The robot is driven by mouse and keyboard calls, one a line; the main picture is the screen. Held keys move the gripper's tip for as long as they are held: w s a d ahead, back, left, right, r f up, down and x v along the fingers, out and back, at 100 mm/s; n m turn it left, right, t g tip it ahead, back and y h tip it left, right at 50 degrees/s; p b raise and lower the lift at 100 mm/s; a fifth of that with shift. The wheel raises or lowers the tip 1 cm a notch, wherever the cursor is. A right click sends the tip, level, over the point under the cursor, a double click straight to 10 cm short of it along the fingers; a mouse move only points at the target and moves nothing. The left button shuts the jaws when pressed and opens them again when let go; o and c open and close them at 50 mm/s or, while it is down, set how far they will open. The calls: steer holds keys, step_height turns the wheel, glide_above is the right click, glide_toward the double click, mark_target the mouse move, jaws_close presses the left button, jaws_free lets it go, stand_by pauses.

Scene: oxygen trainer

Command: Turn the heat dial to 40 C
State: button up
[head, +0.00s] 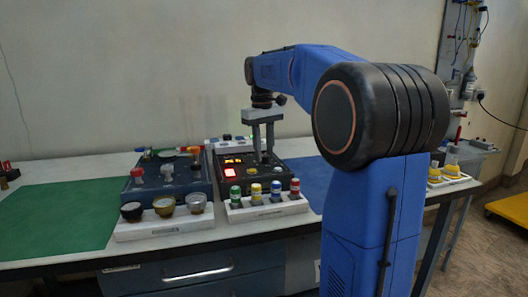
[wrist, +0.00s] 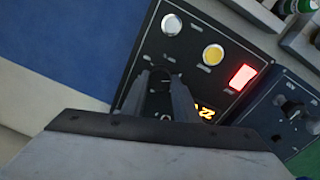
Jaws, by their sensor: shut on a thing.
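The black control panel (head: 281,181) sits on the bench in the head view. It has a lit red switch (head: 229,173) and an amber display (head: 233,161). My gripper (head: 264,158) points straight down onto the panel. In the wrist view my gripper (wrist: 160,77) has its two fingers on either side of a dark round dial (wrist: 160,74), shut on it. The dial's pointer and scale are mostly hidden by the fingers. The amber display (wrist: 205,110) shows only in part beside the right finger, and its reading cannot be made out.
A white rack of several coloured-top bottles (head: 265,203) stands in front of the panel. To its left are a dark blue unit with knobs (head: 170,184) and a white tray with jars (head: 164,226). A green mat (head: 55,217) at the left is clear.

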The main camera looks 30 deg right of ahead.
steer(key=m, duration=0.5)
steer(key=shift+m, duration=0.4)
steer(key=m, duration=0.5)
steer(key=shift+m, duration=0.3)
stand_by(0.3)
steer(key=o, duration=1.1)
steer(key=shift+g, duration=0.3)
steer(key=shift+c, duration=0.2)
step_height(320, 180, up, 17)
steer(key=shift+w+a+r, duration=0.15)
steer(key=shift+w+r, duration=0.05)
steer(key=shift+w, duration=0.2)
